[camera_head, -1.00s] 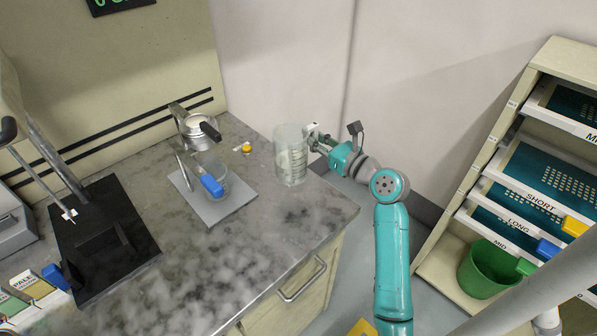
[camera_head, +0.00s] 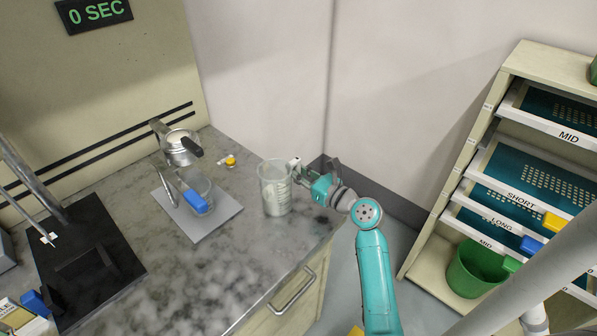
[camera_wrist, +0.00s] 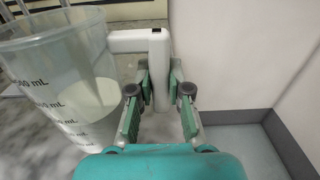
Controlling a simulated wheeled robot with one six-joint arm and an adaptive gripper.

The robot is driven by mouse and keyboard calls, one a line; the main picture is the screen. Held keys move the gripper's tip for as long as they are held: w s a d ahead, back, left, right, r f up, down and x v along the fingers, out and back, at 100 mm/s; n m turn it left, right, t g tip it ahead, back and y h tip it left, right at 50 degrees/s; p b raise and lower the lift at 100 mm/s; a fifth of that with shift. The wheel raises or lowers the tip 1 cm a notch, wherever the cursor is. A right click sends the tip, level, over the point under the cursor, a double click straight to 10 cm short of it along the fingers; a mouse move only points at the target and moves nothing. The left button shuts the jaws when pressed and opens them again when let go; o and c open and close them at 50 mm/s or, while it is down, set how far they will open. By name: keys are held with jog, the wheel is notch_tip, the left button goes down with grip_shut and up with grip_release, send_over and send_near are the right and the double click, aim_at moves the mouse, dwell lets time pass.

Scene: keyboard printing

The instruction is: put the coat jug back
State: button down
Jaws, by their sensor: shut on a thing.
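The coat jug (camera_head: 275,190) is a clear, tall measuring jug with mL marks, and it stands upright at the right end of the marble counter. I cannot tell whether its base touches the counter. It also shows at the left of the wrist view (camera_wrist: 62,85), with pale contents low inside. My gripper (camera_head: 306,179) is at its right side, shut on its white handle. In the wrist view the handle (camera_wrist: 158,68) sits between the green fingers of my gripper (camera_wrist: 160,95).
Left of the jug, a grey mat (camera_head: 205,225) holds a small clear cup with a blue handle (camera_head: 195,201). A metal pan (camera_head: 180,148) and a yellow item (camera_head: 231,161) lie behind. A shelf rack (camera_head: 500,120) and green bin (camera_head: 475,270) stand right. The counter's front middle is clear.

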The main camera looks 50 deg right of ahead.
jog(key=c, duration=1.1)
grip_release()
jog(key=shift+f, duration=0.1)
jog(key=s, duration=1.2)
jog(key=shift+d, duration=0.2)
